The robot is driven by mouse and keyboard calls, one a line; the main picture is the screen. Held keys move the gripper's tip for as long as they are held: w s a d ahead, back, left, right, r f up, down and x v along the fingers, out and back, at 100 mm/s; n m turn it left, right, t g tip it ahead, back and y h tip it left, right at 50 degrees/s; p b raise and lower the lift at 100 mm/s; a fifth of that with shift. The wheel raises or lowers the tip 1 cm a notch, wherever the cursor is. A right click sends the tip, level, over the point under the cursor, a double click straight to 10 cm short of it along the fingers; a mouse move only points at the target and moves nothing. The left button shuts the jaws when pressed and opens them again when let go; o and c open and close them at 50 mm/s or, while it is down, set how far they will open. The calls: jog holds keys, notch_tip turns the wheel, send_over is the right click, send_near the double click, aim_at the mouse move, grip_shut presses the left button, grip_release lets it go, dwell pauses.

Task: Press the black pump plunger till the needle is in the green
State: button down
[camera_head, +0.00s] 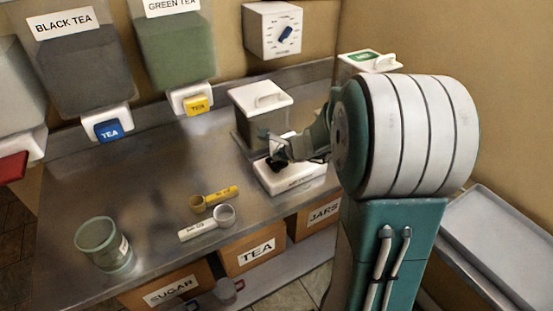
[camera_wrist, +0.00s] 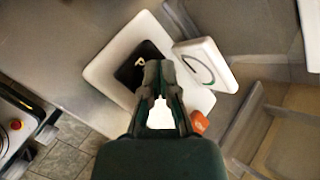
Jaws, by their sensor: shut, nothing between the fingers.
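The pump has a white base (camera_head: 291,178) on the steel counter, below and in front of a lidded clear bin; the base also shows in the wrist view (camera_wrist: 107,65). The black plunger (camera_wrist: 133,71) is a dark square block with a pale mark on top. My gripper (camera_head: 277,161) is shut and empty, pointing down at the plunger. In the wrist view its fingertips (camera_wrist: 158,66) overlap the plunger's right edge; whether they touch it I cannot tell. A white panel with a dark curved mark (camera_wrist: 207,65) lies beside it.
The lidded bin (camera_head: 262,97) stands close behind. Yellow (camera_head: 221,197) and white (camera_head: 208,225) scoops and a green-tinted cup (camera_head: 102,244) are on the counter at left. Tea dispensers (camera_head: 84,72) hang above. A white dial box (camera_head: 273,31) is on the wall.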

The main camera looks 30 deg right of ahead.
jog(key=shift+f, duration=1.2)
dwell(1.0)
jog(key=shift+r, duration=2.05)
jog(key=shift+r, duration=0.1)
jog(key=shift+r, duration=2.45)
notch_tip(320, 180, up, 4)
jog(key=shift+f, duration=0.2)
